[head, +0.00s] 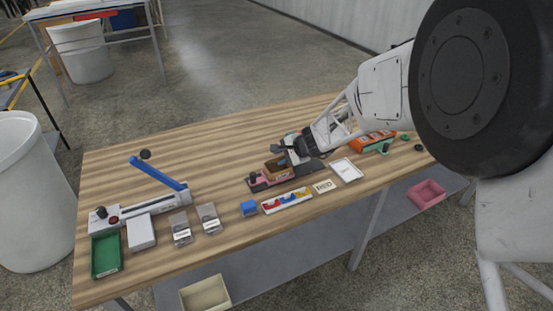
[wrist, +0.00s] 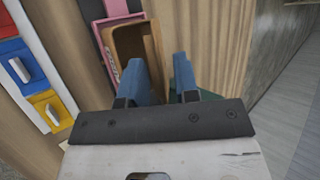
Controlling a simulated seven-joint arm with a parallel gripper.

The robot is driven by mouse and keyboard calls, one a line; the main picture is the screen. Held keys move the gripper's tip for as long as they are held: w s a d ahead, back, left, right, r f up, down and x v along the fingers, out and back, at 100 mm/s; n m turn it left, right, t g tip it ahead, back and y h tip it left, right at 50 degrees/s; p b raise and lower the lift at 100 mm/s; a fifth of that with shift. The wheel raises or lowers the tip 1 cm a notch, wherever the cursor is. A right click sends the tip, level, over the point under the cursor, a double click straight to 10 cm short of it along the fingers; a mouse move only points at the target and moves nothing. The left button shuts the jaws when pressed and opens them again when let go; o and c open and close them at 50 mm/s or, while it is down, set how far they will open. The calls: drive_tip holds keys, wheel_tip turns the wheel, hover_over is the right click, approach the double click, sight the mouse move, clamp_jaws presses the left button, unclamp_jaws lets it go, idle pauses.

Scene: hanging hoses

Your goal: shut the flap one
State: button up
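A pink-framed unit (head: 262,184) with a brown box-like part (head: 275,168) stands mid-table. In the wrist view the brown part (wrist: 128,42) looks like a shallow open box beside the pink frame (wrist: 107,38). I cannot tell which piece is a flap, or its angle. My gripper (head: 285,158) is over this unit at the end of my arm. In the wrist view its two blue fingers (wrist: 161,78) are apart, with no object clearly held between them. The left finger overlaps the brown part's near end; whether it touches is unclear.
A white strip with red, blue and yellow pieces (head: 287,201) lies in front. A blue lever device (head: 158,173) and green tray (head: 106,254) are left; an orange unit (head: 372,141) is right.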

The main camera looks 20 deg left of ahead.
drive_tip(key=shift+x, duration=1.5)
